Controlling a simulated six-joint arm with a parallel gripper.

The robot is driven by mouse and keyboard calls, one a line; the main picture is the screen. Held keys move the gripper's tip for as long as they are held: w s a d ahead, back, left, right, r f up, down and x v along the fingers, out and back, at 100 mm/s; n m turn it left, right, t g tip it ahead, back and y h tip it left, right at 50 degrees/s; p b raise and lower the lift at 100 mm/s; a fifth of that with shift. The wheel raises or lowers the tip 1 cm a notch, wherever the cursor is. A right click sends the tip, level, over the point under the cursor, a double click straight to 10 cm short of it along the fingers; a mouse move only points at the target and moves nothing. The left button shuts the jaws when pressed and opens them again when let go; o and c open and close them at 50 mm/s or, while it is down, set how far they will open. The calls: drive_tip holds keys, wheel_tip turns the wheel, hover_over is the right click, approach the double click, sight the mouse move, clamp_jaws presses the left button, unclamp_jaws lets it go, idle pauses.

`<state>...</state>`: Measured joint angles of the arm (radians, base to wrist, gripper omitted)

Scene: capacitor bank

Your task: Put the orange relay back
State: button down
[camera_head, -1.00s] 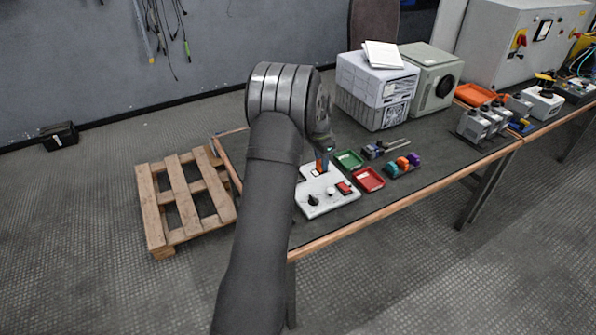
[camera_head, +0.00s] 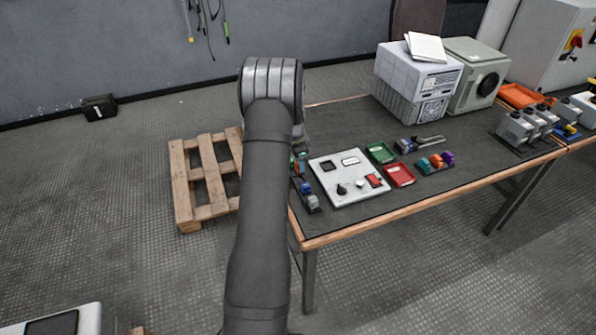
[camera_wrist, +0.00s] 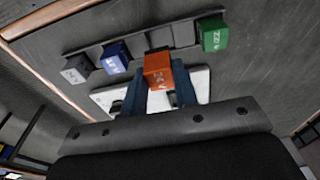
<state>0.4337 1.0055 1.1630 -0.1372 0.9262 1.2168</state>
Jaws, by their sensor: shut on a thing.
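In the wrist view my gripper (camera_wrist: 163,92) is shut on the orange relay (camera_wrist: 158,70), with the relay's marked face toward the camera. Beyond it is a dark rack (camera_wrist: 88,52) holding a grey relay (camera_wrist: 75,69), a blue relay (camera_wrist: 116,57) and a green relay (camera_wrist: 213,34). Bare rack room shows between blue and green. The orange relay overlaps the rack's near edge in the picture; I cannot tell its height above it. In the head view, the rack's blue relay (camera_head: 306,188) and grey relay (camera_head: 312,202) show left of the white panel; my arm hides the gripper.
The white panel (camera_head: 335,195) has a dark square opening, a white-framed window, knobs and a red switch. Right of it are a green tray (camera_head: 381,152), a red tray (camera_head: 399,175) and colored parts (camera_head: 436,162). Bare table lies behind the panel.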

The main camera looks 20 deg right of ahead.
drive_tip(key=shift+w+a+f, duration=0.15)
drive_tip(key=shift+w+f, duration=0.05)
drive_tip(key=shift+f, duration=1.95)
drive_tip(key=shift+f, duration=0.1)
drive_tip(key=c, duration=1.1)
unclamp_jaws()
drive_tip(key=shift+c, duration=0.2)
wheel_tip(320, 180, up, 12)
drive_tip(key=a, duration=0.1)
drive_tip(key=shift+a, duration=0.2)
